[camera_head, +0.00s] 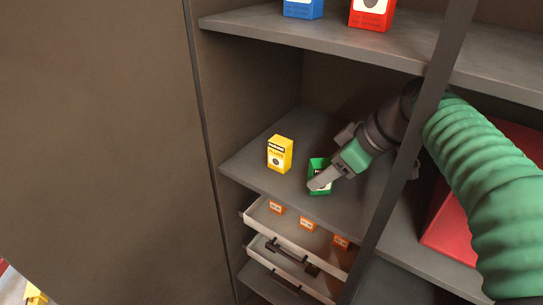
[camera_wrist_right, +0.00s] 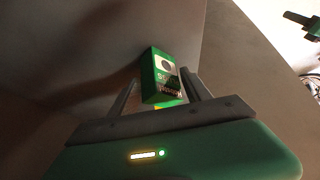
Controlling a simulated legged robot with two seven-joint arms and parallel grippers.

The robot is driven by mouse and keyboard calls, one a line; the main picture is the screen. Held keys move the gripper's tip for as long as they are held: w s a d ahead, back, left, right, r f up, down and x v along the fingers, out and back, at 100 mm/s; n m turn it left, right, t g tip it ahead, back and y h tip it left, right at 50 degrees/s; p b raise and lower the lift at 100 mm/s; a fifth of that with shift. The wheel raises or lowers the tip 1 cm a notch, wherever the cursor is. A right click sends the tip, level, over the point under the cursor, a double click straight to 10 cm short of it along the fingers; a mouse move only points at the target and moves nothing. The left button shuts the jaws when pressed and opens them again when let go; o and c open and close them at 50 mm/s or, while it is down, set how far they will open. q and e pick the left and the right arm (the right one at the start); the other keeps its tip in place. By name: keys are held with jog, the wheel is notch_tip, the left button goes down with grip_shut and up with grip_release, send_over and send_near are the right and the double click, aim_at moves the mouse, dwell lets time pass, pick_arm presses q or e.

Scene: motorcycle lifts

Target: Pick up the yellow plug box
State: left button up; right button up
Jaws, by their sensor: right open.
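The yellow plug box (camera_head: 280,154) stands upright on the middle shelf of the cabinet, left of a green box (camera_head: 317,164). My right gripper (camera_head: 320,183) is at the green box and partly covers it, to the right of the yellow box and apart from it. In the right wrist view, the open fingers (camera_wrist_right: 160,92) have the green box (camera_wrist_right: 155,72) ahead of and between their tips. Contact cannot be made out. A thin yellow patch shows below the green box there; I cannot tell what it is. My left gripper is out of view.
The shelf (camera_head: 250,171) is clear in front of the yellow box. A shelf above holds a blue box (camera_head: 303,8) and a red box (camera_head: 371,13). Below, an open drawer (camera_head: 285,236) holds small orange boxes. A cabinet upright (camera_head: 408,150) crosses in front of my right arm.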

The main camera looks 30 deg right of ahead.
aim_at(288, 152)
jog(key=w, duration=0.4)
jog(key=w+f, duration=0.1)
jog(key=w, duration=0.1)
jog(key=shift+w+a, duration=0.1)
jog(key=shift+w, duration=0.3)
jog(key=w+a, duration=0.3)
jog(key=shift+r, duration=0.4)
jog(key=b+x, duration=0.1)
jog(key=x, duration=0.2)
jog(key=shift+w+a, duration=0.1)
jog(key=shift+w, duration=0.15)
jog(key=shift+w+f, duration=0.2)
jog(key=shift+s+d, duration=0.15)
jog(key=shift+d, duration=0.25)
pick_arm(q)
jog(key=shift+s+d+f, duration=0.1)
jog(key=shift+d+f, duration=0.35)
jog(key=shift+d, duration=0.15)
pick_arm(e)
jog(key=shift+a+r, duration=0.1)
jog(key=shift+a, duration=0.05)
grip_shut()
